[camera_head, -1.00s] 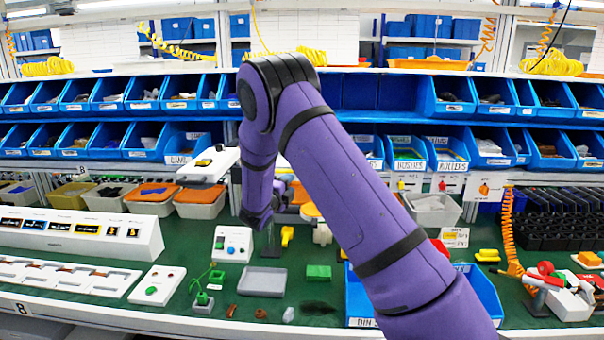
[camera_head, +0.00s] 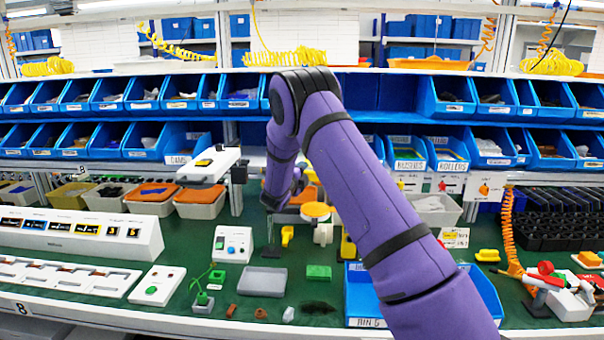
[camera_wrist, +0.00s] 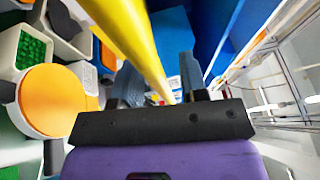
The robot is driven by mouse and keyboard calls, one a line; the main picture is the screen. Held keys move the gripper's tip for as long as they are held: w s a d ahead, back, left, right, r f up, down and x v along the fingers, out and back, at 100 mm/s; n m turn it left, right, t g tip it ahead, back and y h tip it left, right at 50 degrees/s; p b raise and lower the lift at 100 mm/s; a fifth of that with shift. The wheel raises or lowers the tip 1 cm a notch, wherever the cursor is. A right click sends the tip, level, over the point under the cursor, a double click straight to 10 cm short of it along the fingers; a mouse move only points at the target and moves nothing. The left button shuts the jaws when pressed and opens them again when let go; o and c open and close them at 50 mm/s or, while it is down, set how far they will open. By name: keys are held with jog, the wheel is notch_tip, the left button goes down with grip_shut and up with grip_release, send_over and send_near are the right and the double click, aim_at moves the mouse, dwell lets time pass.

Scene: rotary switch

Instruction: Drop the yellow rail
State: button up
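In the wrist view, a long smooth yellow rail (camera_wrist: 142,42) runs from the top edge down between the two dark fingers of my gripper (camera_wrist: 160,74). It is wide at the top and narrows to an end between the fingers. My gripper appears shut on it, though the exact contact is hard to see. In the head view my purple arm stretches over the bench, and its lower forearm hangs over the back middle of it. My gripper and the rail cannot be made out clearly there.
A blue bin (camera_head: 362,322) stands at the front, partly behind my arm. A grey tray (camera_head: 262,281) and a green block (camera_head: 318,271) lie left of it. Blue bins fill the shelves behind. A round orange-topped part (camera_wrist: 52,98) shows at left in the wrist view.

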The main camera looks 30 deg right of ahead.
grip_shut()
jog(key=shift+a+f, duration=0.1)
jog(key=shift+s+a+f+m+t+h, duration=0.15)
jog(key=shift+f+m+t+h, duration=0.2)
jog(key=shift+h, duration=0.2)
jog(key=shift+s+a+f+m+t+h, duration=0.1)
jog(key=shift+f+m+t+h, duration=0.2)
jog(key=shift+h, duration=0.25)
jog(key=shift+s+f+m+h, duration=0.1)
jog(key=shift+f+m+h, duration=0.15)
jog(key=shift+m+h, duration=0.4)
jog(key=shift+s+f+m+h, duration=0.1)
jog(key=shift+f+m+h, duration=0.25)
jog(key=shift+h, duration=0.5)
jog(key=shift+r, duration=0.1)
grip_release()
